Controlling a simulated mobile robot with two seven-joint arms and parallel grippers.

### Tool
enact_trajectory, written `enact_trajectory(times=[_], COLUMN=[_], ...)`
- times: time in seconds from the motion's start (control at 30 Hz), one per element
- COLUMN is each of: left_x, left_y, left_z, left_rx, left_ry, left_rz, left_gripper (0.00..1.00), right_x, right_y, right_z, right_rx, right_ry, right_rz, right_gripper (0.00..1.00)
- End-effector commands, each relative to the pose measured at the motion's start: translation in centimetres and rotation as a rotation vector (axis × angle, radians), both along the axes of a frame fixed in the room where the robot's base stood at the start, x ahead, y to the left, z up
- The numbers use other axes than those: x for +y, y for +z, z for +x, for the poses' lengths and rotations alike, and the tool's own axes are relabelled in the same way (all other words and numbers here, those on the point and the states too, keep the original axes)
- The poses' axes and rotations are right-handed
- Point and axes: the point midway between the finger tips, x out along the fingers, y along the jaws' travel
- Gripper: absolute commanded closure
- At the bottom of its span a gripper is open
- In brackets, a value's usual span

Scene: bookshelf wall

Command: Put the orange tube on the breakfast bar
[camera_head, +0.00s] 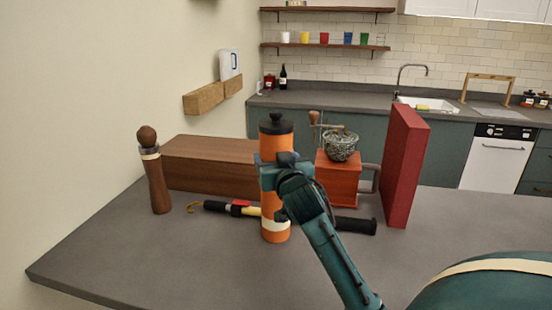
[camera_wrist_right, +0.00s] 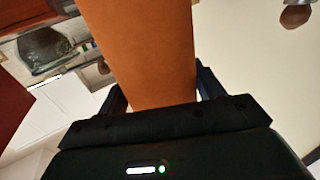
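The orange tube (camera_head: 273,190) has a black lid and a cream band near its base. It is upright over the grey breakfast bar (camera_head: 185,255); I cannot tell if its base touches the top. My right gripper (camera_head: 270,170) is shut around its middle, coming from the lower right. In the right wrist view the tube (camera_wrist_right: 145,55) fills the space between the fingers (camera_wrist_right: 162,92). My left gripper is not in view.
A pepper mill (camera_head: 155,180), brown box (camera_head: 210,165), black-and-yellow stick (camera_head: 345,224), coffee grinder (camera_head: 338,180) and red book (camera_head: 404,168) stand or lie around the tube. The bar's front left is clear.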

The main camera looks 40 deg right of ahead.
Motion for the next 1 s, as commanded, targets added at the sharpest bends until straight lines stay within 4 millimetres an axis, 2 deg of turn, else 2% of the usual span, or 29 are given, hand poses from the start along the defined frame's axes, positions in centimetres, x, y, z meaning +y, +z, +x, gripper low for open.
enact_trajectory(times=[0.03,0.27,0.57,0.73,1.0], left_x=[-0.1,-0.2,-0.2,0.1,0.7], left_y=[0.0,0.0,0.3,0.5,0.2], left_z=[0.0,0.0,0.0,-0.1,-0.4], left_rx=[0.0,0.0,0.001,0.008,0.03], left_ry=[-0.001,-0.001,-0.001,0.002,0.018], left_rz=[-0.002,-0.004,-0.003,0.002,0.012], left_gripper=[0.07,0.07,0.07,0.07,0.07], right_x=[0.0,0.0,0.0,1.0,3.2], right_y=[-0.1,-0.1,0.5,0.3,0.2], right_z=[0.0,0.0,0.0,-2.2,-7.7], right_rx=[0.001,0.002,0.001,0.003,0.002], right_ry=[0.0,0.0,-0.001,0.002,0.001], right_rz=[0.0,0.001,-0.002,0.001,0.002], right_gripper=[0.3,0.11,0.11,0.11,0.11])
